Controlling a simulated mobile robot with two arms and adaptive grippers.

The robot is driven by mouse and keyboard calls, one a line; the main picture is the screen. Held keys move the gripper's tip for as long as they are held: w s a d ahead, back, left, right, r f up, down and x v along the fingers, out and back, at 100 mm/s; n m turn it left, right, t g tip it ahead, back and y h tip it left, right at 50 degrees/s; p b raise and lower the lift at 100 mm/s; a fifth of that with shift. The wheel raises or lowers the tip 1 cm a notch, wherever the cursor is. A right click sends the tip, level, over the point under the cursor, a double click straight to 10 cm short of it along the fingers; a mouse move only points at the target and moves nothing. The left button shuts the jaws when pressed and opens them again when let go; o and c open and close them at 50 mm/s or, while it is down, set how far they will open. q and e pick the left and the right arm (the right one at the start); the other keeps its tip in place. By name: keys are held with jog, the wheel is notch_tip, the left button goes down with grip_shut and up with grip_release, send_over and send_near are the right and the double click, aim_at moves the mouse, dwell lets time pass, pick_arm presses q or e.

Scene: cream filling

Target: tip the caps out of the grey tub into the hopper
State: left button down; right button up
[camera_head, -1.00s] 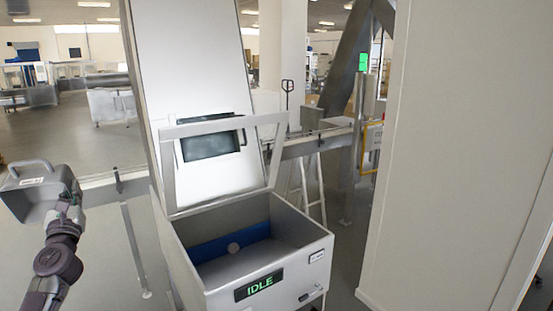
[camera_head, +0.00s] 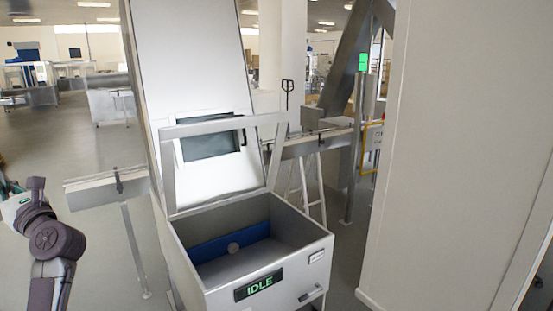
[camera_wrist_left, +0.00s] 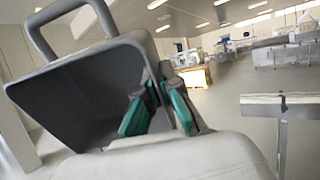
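The grey tub (camera_wrist_left: 85,95) has a loop handle and is tilted, with its dark open inside facing the left wrist camera. I see no caps in the part of its inside that shows. My left gripper (camera_wrist_left: 160,112) has its teal-padded fingers on either side of the tub's wall, shut on it. In the head view the tub is out of frame, and the left gripper is cut off at the left edge. The hopper (camera_head: 310,254) is a metal bin with its lid raised. My right gripper is not in view.
A display reading IDLE (camera_head: 258,285) is on the hopper's front. A metal rail (camera_head: 105,190) on a post stands left of the hopper, between it and my left arm. A large pale panel (camera_head: 450,150) blocks the right side. Open floor lies at the left.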

pick_arm(q)
jog(key=d+f+m+t+h, duration=0.45)
jog(key=d+f, duration=0.45)
jog(key=d, duration=0.5)
jog(key=d+f+m+t+h, duration=0.3)
jog(key=d+f+t+h, duration=0.4)
jog(key=d, duration=0.8)
jog(key=s+d+f+m+t+h, duration=0.1)
jog(key=s+d+f+m+h, duration=0.25)
jog(key=s+d, duration=0.65)
jog(key=s+d+f+m+t+h, duration=0.1)
jog(key=s+d+f+m+h, duration=0.15)
jog(key=s+d+h, duration=0.6)
notch_tip(320, 180, down, 8)
jog(key=w+d+y+b, duration=0.1)
jog(key=d+y+b, duration=0.1)
jog(key=b, duration=0.5)
jog(key=shift+w+d+f+y+b, duration=0.2)
jog(key=shift+w+y+b, duration=0.15)
jog(key=shift+y, duration=0.2)
